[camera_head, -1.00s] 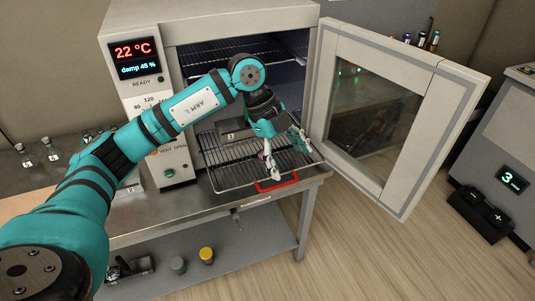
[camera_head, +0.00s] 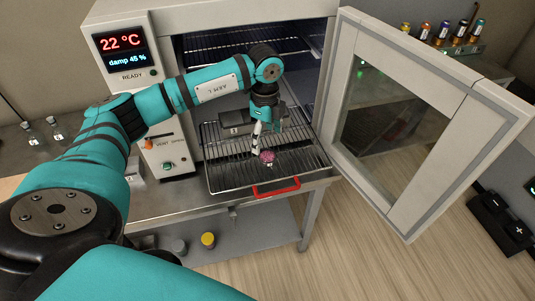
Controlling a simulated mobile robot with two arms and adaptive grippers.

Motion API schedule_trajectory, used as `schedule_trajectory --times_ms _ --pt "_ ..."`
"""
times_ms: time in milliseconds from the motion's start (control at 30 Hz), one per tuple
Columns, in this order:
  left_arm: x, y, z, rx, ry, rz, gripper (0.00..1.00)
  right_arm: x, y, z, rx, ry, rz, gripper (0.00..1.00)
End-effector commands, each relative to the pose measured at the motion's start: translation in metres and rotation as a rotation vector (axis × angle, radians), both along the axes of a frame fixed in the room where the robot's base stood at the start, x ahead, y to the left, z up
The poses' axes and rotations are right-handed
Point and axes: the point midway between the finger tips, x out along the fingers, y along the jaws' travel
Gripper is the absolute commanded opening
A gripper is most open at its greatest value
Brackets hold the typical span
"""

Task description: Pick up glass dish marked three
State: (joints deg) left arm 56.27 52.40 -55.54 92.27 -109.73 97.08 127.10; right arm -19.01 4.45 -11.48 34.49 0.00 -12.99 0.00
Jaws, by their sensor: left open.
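A small dish-like thing with pink contents (camera_head: 267,157) sits on the pulled-out wire rack (camera_head: 225,172) of the cabinet. Any mark on it is too small to read. My left gripper (camera_head: 264,146) points down just above and beside it. It is open, with a pale finger at the left of the pink thing. The other finger is harder to make out, and I cannot tell whether either touches the thing. A dark grey block with a small white label (camera_head: 235,130) lies farther back on the rack, partly behind my arm. My right gripper is out of view.
The cabinet door (camera_head: 425,120) stands open to the right. A red handle (camera_head: 276,187) marks the rack's front edge. Small bottles (camera_head: 30,133) stand on the left counter. A yellow-capped jar (camera_head: 208,240) is on the lower shelf. Coloured vials (camera_head: 442,33) stand at the back right.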

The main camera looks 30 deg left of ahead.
Motion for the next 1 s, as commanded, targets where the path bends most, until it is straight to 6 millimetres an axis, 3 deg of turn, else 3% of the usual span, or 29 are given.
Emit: schedule_trajectory --times_ms 200,300,467,600,733,900,1000 --pt "0.000 -0.001 -0.020 -0.001 -0.001 0.000 0.78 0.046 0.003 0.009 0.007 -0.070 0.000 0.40" --pt "0.001 -0.001 -0.026 -0.001 0.002 0.000 0.78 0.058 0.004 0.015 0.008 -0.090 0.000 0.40" --pt "0.003 -0.003 -0.049 -0.001 0.004 0.000 0.78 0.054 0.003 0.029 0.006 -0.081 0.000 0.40" --pt "0.003 -0.002 -0.068 -0.001 0.002 0.000 0.78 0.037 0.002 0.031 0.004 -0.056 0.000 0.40" --pt "0.004 -0.003 -0.074 -0.002 -0.001 -0.001 0.78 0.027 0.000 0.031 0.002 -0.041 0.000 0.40" --pt "0.004 -0.003 -0.074 -0.002 -0.002 -0.001 0.78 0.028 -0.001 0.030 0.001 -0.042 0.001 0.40" --pt "0.004 -0.003 -0.074 -0.002 -0.001 -0.001 0.65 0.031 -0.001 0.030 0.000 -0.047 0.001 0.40"
